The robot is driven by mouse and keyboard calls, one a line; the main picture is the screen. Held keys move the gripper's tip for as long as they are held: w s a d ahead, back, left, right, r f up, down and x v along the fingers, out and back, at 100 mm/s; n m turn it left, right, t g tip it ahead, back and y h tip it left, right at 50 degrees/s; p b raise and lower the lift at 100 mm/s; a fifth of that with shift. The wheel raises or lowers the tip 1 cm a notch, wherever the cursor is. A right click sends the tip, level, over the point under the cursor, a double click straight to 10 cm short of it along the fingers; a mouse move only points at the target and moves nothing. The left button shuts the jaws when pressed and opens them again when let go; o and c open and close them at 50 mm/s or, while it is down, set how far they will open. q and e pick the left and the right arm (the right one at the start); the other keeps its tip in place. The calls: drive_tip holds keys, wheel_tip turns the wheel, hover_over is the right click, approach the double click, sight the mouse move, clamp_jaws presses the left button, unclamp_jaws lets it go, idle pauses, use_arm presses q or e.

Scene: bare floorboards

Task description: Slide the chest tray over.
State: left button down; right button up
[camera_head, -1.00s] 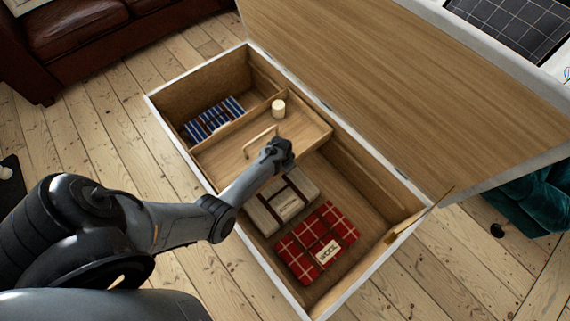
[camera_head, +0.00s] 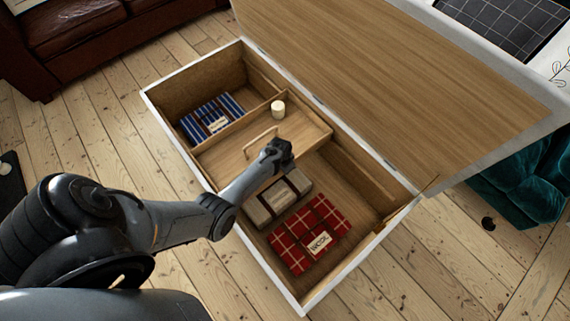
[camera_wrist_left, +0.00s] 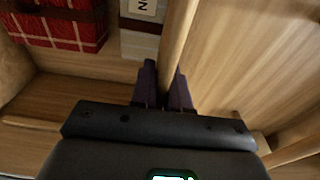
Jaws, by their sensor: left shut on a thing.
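The wooden chest tray (camera_head: 225,155) sits inside the open chest (camera_head: 152,105), across its middle. A pale wooden handle (camera_head: 262,133) stands up from it, and a small cream cylinder (camera_head: 278,109) stands at its far corner. My left gripper (camera_head: 279,156) is at the tray wall on the side toward the folded blankets. In the left wrist view its two dark fingers (camera_wrist_left: 163,90) are shut on either side of the tray wall (camera_wrist_left: 178,42). The gripper hides part of that wall in the head view. My right gripper is not in view.
A blue striped folded cloth (camera_head: 200,113) lies at the chest's far-left end. A grey folded blanket (camera_head: 265,205) and a red plaid one (camera_head: 300,225) lie at the near end. The raised lid (camera_head: 380,75) stands along the right side. A brown sofa (camera_head: 65,35) is behind.

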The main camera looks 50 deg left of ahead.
use_arm(q)
drive_tip(key=c, duration=1)
unclamp_jaws()
drive_tip(key=shift+d, duration=0.1)
drive_tip(key=shift+c, duration=0.2)
drive_tip(key=r+p, duration=0.2)
drive_tip(key=r, duration=0.1)
drive_tip(key=r+p, duration=0.2)
drive_tip(key=r, duration=0.1)
drive_tip(key=s+r+p, duration=0.1)
drive_tip(key=r+p, duration=0.1)
drive_tip(key=r, duration=0.1)
drive_tip(key=shift+s+r, duration=0.1)
drive_tip(key=shift+r, duration=0.3)
drive_tip(key=shift+r+p, duration=0.4)
drive_tip(key=shift+r, duration=0.05)
drive_tip(key=shift+s, duration=0.1)
